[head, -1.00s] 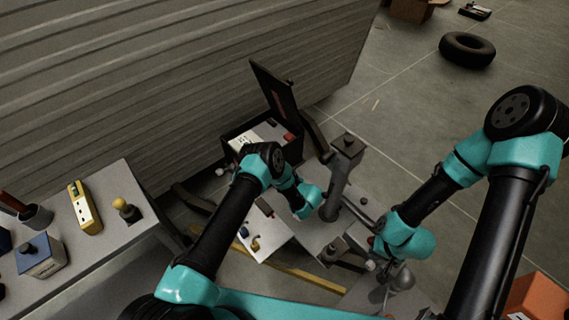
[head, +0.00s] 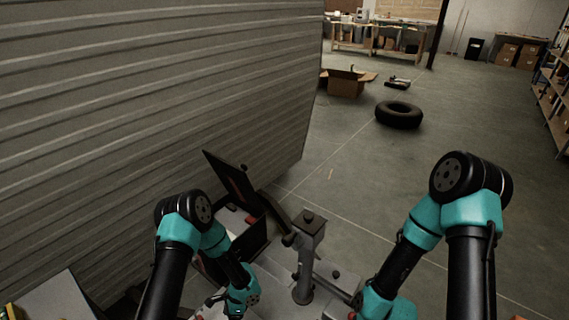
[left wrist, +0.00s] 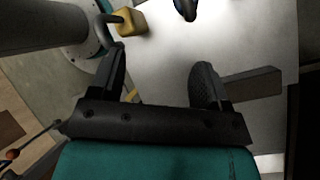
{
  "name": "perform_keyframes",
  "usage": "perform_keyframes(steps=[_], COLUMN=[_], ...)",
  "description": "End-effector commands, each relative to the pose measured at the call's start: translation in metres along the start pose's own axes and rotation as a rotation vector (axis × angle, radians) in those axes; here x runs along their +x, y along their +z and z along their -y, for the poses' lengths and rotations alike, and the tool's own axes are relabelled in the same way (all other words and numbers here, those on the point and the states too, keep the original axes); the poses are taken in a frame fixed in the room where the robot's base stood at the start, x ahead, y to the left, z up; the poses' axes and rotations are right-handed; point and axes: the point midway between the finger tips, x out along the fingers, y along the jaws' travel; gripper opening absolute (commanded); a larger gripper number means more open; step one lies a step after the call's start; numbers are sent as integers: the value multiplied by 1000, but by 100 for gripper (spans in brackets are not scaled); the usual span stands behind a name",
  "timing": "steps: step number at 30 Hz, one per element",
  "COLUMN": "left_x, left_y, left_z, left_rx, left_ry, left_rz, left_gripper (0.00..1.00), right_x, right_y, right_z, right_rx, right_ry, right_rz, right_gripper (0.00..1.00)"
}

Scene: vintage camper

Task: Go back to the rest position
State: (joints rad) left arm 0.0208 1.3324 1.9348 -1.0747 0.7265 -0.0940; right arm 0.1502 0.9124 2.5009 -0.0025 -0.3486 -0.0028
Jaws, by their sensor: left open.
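My left arm comes in from the left in the head view and bends down to my left gripper (head: 214,300), low in the picture. In the left wrist view its two black fingers (left wrist: 160,78) stand wide apart with nothing between them, above a pale surface (left wrist: 165,50). My right arm (head: 400,265) reaches down from the right in the head view. Its gripper end runs to the bottom edge, and I cannot make out its fingers.
A grey metal post (head: 309,250) stands between my arms. Behind my left arm is an open dark box with a raised lid (head: 232,182), close to a corrugated wall (head: 150,110). A yellow block (left wrist: 131,22) lies beyond the left fingers. A tyre (head: 399,115) and cardboard box (head: 345,84) lie farther off.

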Motion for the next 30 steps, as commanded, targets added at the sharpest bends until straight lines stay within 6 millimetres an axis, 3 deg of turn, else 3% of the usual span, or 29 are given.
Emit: perform_keyframes(steps=[9, 15, 22, 30], left_x=[-22, -48, -66, -68], left_y=[24, 51, 93, 105], left_z=[-79, -111, -130, -134], left_rx=[-443, -814, -1189, -1284], left_ry=[254, 332, 317, 299], left_rz=[-408, -646, -813, -845], left_gripper=[70, 70, 70, 70], right_x=[0, 0, 0, 0], right_y=[0, 0, 0, 0], right_z=[0, 0, 0, 0], right_rx=[0, 0, 0, 0], right_ry=[0, 0, 0, 0], right_rz=[0, 0, 0, 0], right_gripper=[0, 0, 0, 0])
